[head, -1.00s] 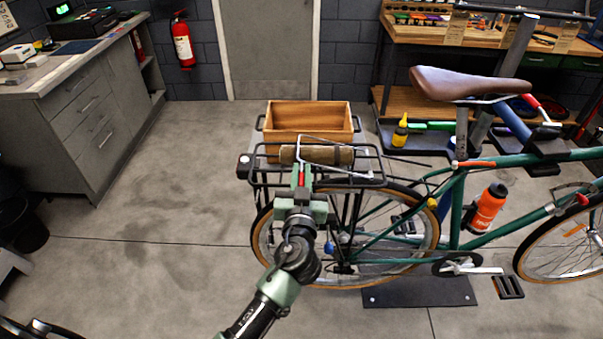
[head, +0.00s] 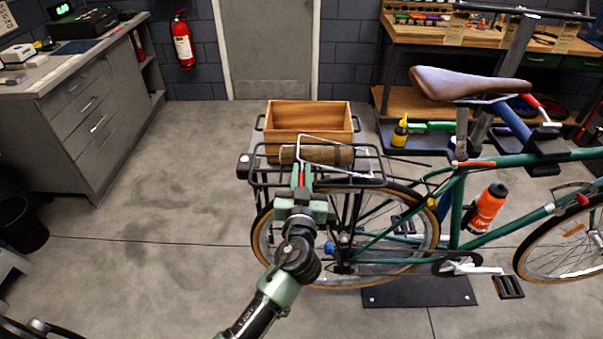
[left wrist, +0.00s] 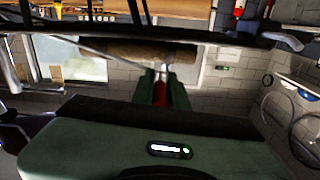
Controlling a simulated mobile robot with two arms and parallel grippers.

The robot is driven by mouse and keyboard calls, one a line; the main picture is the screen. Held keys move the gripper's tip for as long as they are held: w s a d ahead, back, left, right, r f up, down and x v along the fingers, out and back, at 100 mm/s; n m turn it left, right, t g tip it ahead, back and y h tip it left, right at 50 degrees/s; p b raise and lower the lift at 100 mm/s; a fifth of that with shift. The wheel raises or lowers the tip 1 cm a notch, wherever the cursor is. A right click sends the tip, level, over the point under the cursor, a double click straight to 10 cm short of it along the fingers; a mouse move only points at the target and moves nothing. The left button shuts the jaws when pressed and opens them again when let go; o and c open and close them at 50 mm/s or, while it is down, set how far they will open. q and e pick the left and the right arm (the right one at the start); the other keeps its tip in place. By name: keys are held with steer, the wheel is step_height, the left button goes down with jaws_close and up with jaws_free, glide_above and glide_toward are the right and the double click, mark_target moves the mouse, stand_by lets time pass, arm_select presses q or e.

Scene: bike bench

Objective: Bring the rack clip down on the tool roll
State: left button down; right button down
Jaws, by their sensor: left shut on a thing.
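The tool roll (head: 333,155), a brown cylinder, lies across the top of the black rear rack (head: 262,176). The rack clip (head: 340,141) is a silver wire frame with a red tab; its wire passes over and around the roll. I cannot tell whether the wire touches the roll. My left gripper (head: 301,175) is at the near side of the rack, shut on the red tab. In the left wrist view the red tab (left wrist: 160,94) is between the green fingers, with the roll (left wrist: 140,51) behind. My right gripper is not in view.
A wooden crate (head: 308,117) stands just behind the rack. The green bicycle (head: 455,205) extends right, with an orange bottle (head: 487,208). A grey drawer cabinet (head: 85,125) stands at left. The floor between cabinet and bicycle is clear.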

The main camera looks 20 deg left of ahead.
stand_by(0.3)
arm_select(q)
steer(key=shift+d+r, duration=0.1)
steer(key=shift+r, duration=0.25)
steer(key=r, duration=0.1)
steer(key=d+r+m, duration=0.1)
steer(key=r, duration=0.1)
steer(key=shift+w+d+r+p, duration=0.25)
steer(key=shift+p, duration=0.1)
steer(key=c, duration=1.4)
jaws_free()
steer(key=shift+f, duration=0.1)
